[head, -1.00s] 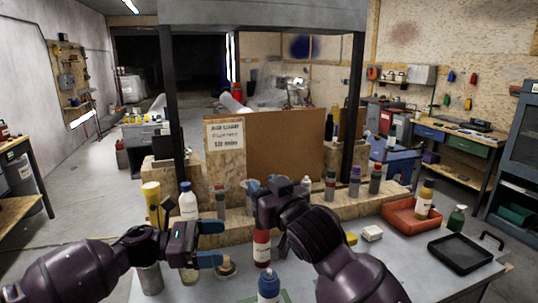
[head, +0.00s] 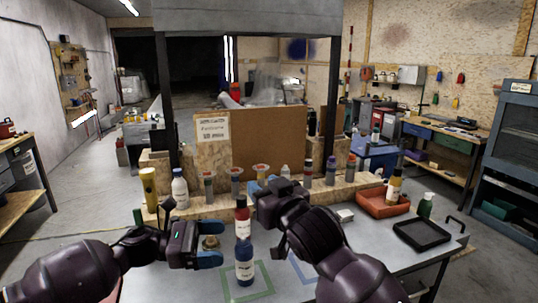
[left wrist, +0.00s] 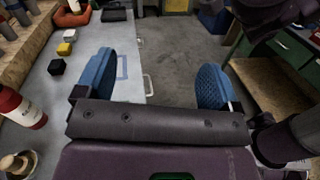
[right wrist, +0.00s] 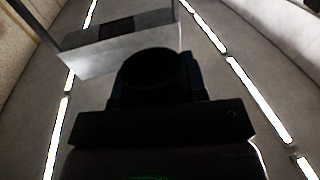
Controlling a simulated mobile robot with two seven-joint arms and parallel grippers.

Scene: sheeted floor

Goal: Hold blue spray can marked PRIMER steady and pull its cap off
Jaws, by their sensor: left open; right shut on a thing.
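The blue spray can (head: 244,254) stands upright on the table inside a green outlined square, with a pale label low on its side. Its lettering is too small to read, and I cannot tell whether its cap is on. My left gripper (head: 211,252) is left of the can, apart from it. In the left wrist view (left wrist: 157,85) its blue fingers are wide apart with nothing between them. My right gripper (head: 260,187) is raised above and behind the can. In the right wrist view it is shut on a dark, round thing (right wrist: 152,70); its colour is lost in shadow.
A red can (head: 243,212) stands just behind the blue can. A brass-topped jar (head: 210,243) sits by my left gripper. Several bottles line the wooden ledge behind. A red tray (head: 376,206) and black tray (head: 421,234) are at right. A blue outlined square nearby looks empty.

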